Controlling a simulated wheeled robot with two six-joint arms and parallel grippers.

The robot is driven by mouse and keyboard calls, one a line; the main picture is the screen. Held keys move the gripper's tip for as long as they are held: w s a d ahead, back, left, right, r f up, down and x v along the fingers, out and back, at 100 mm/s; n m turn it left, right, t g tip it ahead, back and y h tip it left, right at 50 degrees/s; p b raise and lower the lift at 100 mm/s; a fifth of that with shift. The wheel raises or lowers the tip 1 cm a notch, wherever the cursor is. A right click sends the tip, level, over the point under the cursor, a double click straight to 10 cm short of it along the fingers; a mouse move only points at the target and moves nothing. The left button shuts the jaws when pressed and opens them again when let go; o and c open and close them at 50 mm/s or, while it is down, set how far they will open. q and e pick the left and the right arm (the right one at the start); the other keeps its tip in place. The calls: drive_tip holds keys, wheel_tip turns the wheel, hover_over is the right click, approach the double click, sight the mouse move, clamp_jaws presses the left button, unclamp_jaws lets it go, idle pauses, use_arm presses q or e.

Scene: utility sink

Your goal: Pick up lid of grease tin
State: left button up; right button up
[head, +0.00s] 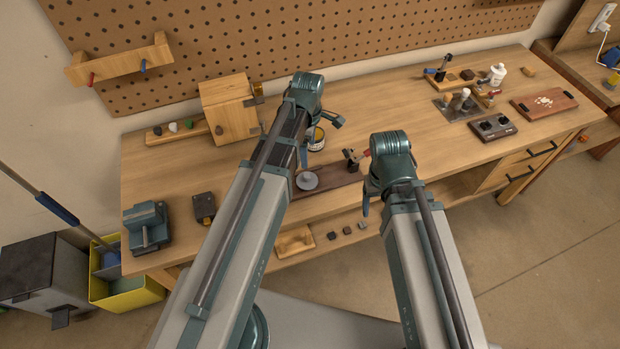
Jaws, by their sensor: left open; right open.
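The grease tin (317,139), a small can with a yellow and dark label, stands on the workbench just right of my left forearm. A round grey disc with a small raised middle, which looks like its lid (308,181), lies in front of it at the left end of a dark brown strip. My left gripper (319,143) is open, its fingers showing around the tin in the picture; I cannot tell its height above the bench. One finger points down toward the lid, apparently without holding it. My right gripper (366,200) is open near the bench's front edge, partly hidden by its wrist.
A small dark stand with a red part (352,160) is between the grippers. A wooden box (229,108) stands behind the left arm. A vise (147,228) and a dark block (204,207) are at left.

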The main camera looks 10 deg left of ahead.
use_arm(q)
drive_tip(key=b, duration=0.9)
approach(305, 175)
drive_tip(key=f, duration=0.2)
drive_tip(key=d+f, duration=0.1)
drive_tip(key=f, duration=0.2)
drive_tip(key=shift+p, duration=0.3)
drive_tip(key=shift+f, duration=0.1)
drive_tip(key=f+b, duration=0.5)
drive_tip(key=shift+a, duration=0.4)
drive_tip(key=c, duration=1)
drive_tip(key=shift+r, duration=0.15)
